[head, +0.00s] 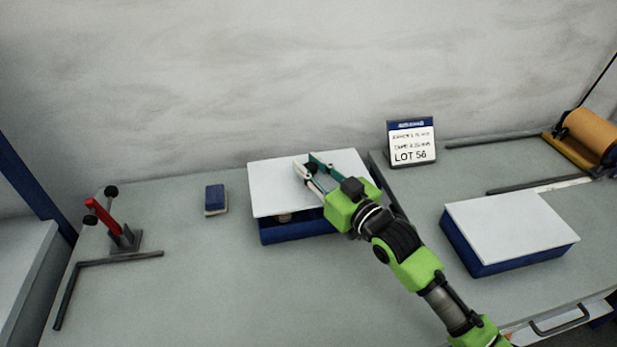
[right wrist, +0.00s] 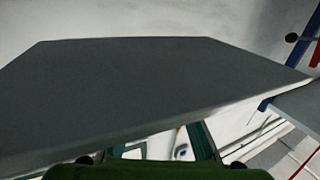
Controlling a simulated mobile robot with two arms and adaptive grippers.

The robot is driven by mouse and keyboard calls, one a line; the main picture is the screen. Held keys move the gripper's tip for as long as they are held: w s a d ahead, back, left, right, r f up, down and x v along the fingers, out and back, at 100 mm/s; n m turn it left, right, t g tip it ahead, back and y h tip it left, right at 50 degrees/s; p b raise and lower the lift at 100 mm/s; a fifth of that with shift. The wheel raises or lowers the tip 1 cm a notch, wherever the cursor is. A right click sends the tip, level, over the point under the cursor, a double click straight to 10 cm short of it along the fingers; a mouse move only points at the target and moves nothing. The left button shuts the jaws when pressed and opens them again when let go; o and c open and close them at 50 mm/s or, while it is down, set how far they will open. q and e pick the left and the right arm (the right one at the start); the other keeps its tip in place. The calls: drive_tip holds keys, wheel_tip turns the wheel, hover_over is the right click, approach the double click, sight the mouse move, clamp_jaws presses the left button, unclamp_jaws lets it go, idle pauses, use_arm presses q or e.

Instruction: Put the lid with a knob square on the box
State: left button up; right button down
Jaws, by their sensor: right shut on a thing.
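The white lid (head: 272,190) is over an open blue box (head: 290,233) in the middle of the bench in the head view. My right gripper (head: 309,171) is shut on the lid's dark knob. The lid's left edge juts past the box. Below its front edge a gap shows the box's inside and a small light thing (head: 284,217). The lid hides the box's back rim. In the right wrist view the lid (right wrist: 160,90) fills much of the picture as a dark grey slab, and the knob cannot be made out. My left gripper is not in view.
A second blue box with a white top (head: 510,228) stands at the right. A blue block (head: 215,198), a red-handled clamp (head: 102,215) and an angled dark bar (head: 120,257) lie left. A LOT 56 sign (head: 411,143) and a copper-coloured roll (head: 588,135) stand behind. The front-left bench is clear.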

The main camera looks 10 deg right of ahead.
drive_tip(key=shift+w+f, duration=1.15)
drive_tip(key=shift+f, duration=0.1)
wheel_tip(320, 180, down, 3)
drive_tip(key=shift+r+p, duration=0.1)
drive_tip(key=shift+p, duration=0.35)
